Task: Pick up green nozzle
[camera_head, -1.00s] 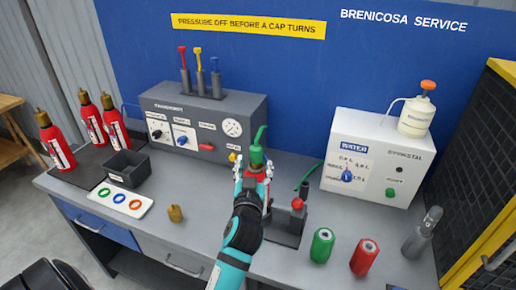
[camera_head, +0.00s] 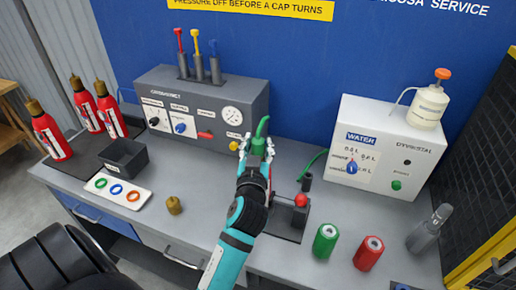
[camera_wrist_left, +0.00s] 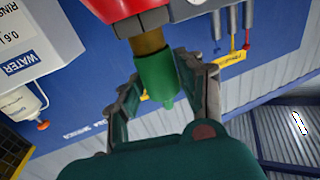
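In the left wrist view the green nozzle (camera_wrist_left: 156,75) sits on a brass neck (camera_wrist_left: 148,43) of a red body (camera_wrist_left: 125,10), seen upside down. My left gripper (camera_head: 257,150) is at the nozzle, with one finger on each side. In the wrist view the left gripper (camera_wrist_left: 158,80) has its fingers spread around the nozzle, with gaps apparent. The red body is mostly hidden behind my left arm in the head view. My right gripper is not in view.
The grey control box (camera_head: 205,112) stands behind, with the white water unit (camera_head: 382,150) at right. A black stand with a red knob (camera_head: 301,200) is close right of my arm. Green (camera_head: 326,241) and red (camera_head: 368,253) cylinders stand at front right. A brass fitting (camera_head: 174,205) stands left.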

